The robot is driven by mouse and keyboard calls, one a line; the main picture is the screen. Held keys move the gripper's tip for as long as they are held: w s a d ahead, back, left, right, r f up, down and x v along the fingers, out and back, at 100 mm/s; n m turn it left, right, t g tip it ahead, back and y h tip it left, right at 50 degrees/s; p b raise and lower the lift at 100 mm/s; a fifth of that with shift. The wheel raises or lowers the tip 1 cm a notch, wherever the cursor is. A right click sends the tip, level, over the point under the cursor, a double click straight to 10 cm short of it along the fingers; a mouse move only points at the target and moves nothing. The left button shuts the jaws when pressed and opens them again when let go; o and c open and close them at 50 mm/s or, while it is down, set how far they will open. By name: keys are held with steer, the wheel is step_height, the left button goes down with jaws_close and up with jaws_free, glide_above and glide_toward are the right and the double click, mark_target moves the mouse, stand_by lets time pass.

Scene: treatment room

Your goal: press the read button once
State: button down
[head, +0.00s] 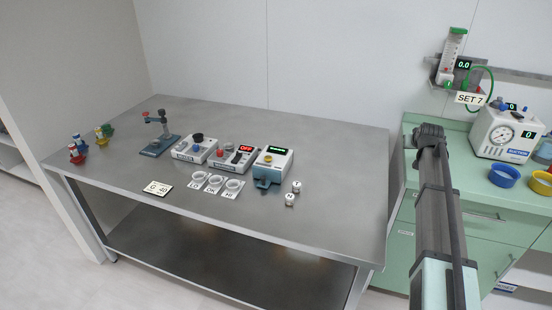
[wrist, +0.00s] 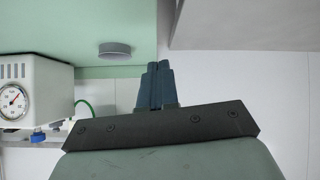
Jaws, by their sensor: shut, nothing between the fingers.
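A white unit with a green-lit display (head: 277,150) stands at the right of a row of devices on the steel table. It has a yellow button (head: 269,156) on its sloped face and a blue part at its front. No button label is legible, so I cannot confirm which one is the read button. My gripper (wrist: 155,82) shows in the wrist view with its teal fingers together and nothing between them. It points away from the devices, and none of the table's buttons show there. In the head view I cannot make out its fingertips.
Left of that unit are a box with a red display (head: 245,148), a box with knobs (head: 196,148) and a small stand (head: 160,140). Three white cups (head: 215,182) and two lettered blocks (head: 290,199) lie in front. A gauge unit (head: 505,135) stands on the green counter (head: 480,165).

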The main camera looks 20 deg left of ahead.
steer(key=a+n+g, duration=0.1)
steer(key=a, duration=1.2)
step_height(320, 180, up, 5)
steer(key=n+h, duration=0.2)
steer(key=h, duration=0.2)
glide_above(266, 159)
steer(key=shift+w+r, duration=0.15)
steer(key=shift+r, duration=0.05)
steer(key=shift+f+y, duration=0.1)
steer(key=shift+y, duration=0.2)
steer(key=shift+f, duration=4.3)
steer(key=shift+f, duration=0.15)
steer(key=shift+f, duration=0.3)
